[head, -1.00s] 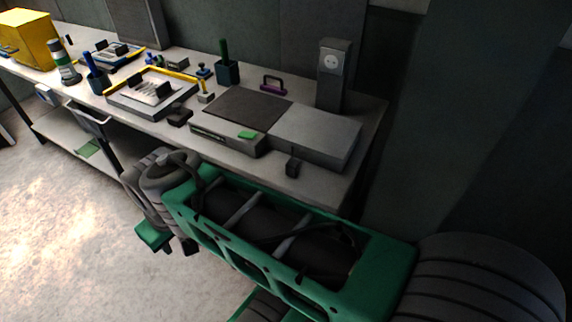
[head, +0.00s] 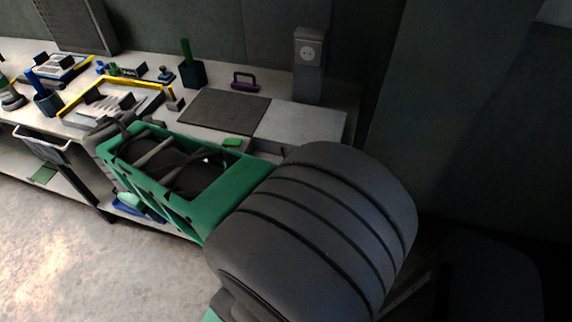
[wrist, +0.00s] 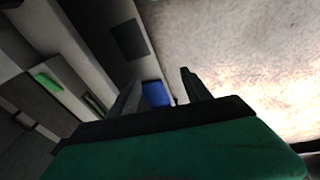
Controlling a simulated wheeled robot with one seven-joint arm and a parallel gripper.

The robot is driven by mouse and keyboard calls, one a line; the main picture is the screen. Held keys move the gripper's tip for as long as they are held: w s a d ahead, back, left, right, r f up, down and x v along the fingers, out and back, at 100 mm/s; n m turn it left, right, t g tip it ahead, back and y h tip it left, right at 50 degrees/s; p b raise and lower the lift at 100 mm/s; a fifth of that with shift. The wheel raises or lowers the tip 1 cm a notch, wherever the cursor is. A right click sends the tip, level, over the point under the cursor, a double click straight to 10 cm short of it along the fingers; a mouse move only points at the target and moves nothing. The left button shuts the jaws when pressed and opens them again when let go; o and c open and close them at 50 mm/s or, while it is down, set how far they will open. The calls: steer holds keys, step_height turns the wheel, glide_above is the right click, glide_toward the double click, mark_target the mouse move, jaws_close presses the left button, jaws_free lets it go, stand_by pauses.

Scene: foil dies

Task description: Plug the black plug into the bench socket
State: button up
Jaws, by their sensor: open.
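The bench socket is a round pale face (head: 308,53) on a grey upright post at the back right of the bench in the head view. I cannot pick out the black plug for certain. A small dark block (head: 285,151) shows at the bench front, partly behind my arm, but I cannot tell if it is the plug.
A bench unit with a dark plate (head: 228,110) and a light grey block (head: 300,125) stands before the socket post. A purple handle (head: 245,82), a dark green pot (head: 192,73) and a yellow-edged tray (head: 108,100) are on the bench. Pale floor (head: 90,265) is open at left.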

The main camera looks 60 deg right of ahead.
steer(key=s+d+g+p, duration=0.4)
steer(key=d, duration=1.4)
steer(key=s+d+f+n+g+p, duration=0.1)
steer(key=s+d+f+g, duration=0.1)
steer(key=s+d, duration=0.7)
steer(key=shift+s+d+y+p, duration=0.15)
steer(key=shift+s+y+p, duration=0.2)
steer(key=shift+s, duration=0.4)
steer(key=shift+x, duration=1)
steer(key=shift+s+f, duration=0.1)
steer(key=shift+f, duration=0.1)
steer(key=p+x, duration=0.1)
steer(key=x, duration=0.4)
steer(key=shift+s+d+f, duration=0.1)
steer(key=shift+d, duration=0.05)
